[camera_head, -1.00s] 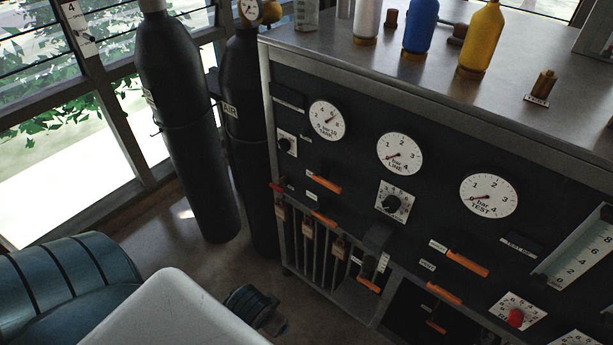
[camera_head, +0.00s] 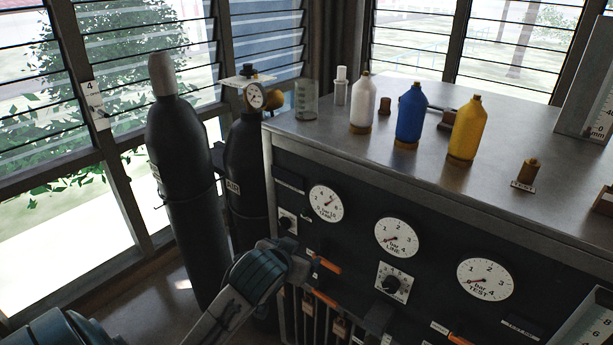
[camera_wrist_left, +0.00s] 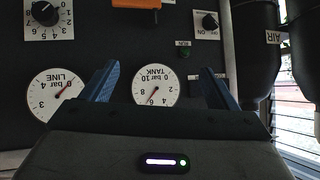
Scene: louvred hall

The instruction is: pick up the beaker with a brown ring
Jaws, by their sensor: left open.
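A clear beaker (camera_head: 306,101) with faint markings stands upright at the back left corner of the bench top in the head view. I cannot make out a brown ring on it. My left gripper (camera_head: 284,250) is in front of the upper left of the dark gauge panel, below the bench top and apart from the beaker. In the left wrist view my left gripper (camera_wrist_left: 158,84) has its two blue fingers spread, with nothing between them, facing the panel. The beaker does not show in that view. My right gripper is not in view.
White (camera_head: 363,104), blue (camera_head: 411,115) and yellow (camera_head: 467,130) bottles stand to the beaker's right, with a small white-topped vial (camera_head: 341,86) beside it. Black gas cylinders (camera_head: 184,170) stand left of the bench. A gauge (camera_head: 256,97) sits close to the beaker's left.

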